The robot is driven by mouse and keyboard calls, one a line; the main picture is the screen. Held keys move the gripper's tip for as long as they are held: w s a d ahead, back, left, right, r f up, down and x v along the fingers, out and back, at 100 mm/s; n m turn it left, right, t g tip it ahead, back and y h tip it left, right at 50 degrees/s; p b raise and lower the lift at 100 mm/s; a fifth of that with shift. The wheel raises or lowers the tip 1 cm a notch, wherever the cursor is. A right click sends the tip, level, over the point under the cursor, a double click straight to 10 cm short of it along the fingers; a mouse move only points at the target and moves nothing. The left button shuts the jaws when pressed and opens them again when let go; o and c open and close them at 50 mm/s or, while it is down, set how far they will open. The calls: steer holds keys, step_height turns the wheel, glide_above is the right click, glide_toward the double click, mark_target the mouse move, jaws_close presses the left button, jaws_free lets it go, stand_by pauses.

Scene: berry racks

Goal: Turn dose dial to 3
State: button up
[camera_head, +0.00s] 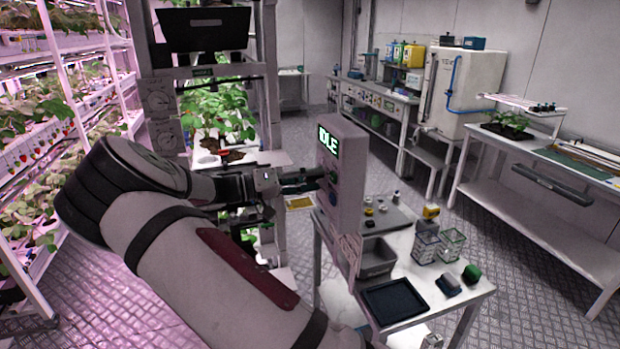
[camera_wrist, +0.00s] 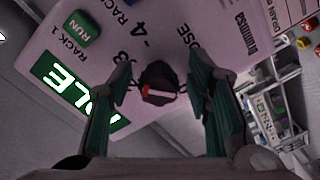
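The dose dial (camera_wrist: 158,84) is a dark round knob with a red and white pointer mark. It sits on the pale face of the control box (camera_head: 349,170), and printed figures 3 and 4 show beside it in the wrist view. I cannot tell for sure which figure the pointer is set at. My gripper (camera_wrist: 160,88) is open, its two teal fingers on either side of the dial with gaps visible. In the head view my gripper (camera_head: 316,179) reaches the box face from the left, and the dial is not clear there.
A green RUN button (camera_wrist: 82,28) and a lit display (camera_head: 328,142) reading IDLE are close to the dial. Below the box, a white table (camera_head: 415,318) carries a black tray (camera_head: 394,301), a grey bin (camera_head: 376,258) and small baskets. Plant racks stand at left.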

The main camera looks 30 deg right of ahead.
steer(key=v, duration=1.2)
stand_by(0.3)
